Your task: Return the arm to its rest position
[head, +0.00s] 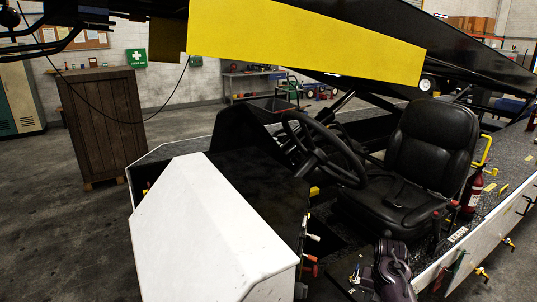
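A dark, jointed part (392,268) at the bottom edge, right of centre, looks like the end of my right arm. It is in front of the driver's seat, low over the loader's deck. I cannot make out its fingers, so I cannot tell whether that gripper is open or shut, or whether it touches anything. My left gripper does not show in the head view.
The belt loader has a black seat (428,150), a steering wheel (322,148) and a white front cowl (215,235). A yellow-sided boom (305,42) crosses overhead. A red extinguisher (474,190) stands right of the seat. A wooden cabinet (104,125) stands left; the floor (60,220) there is clear.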

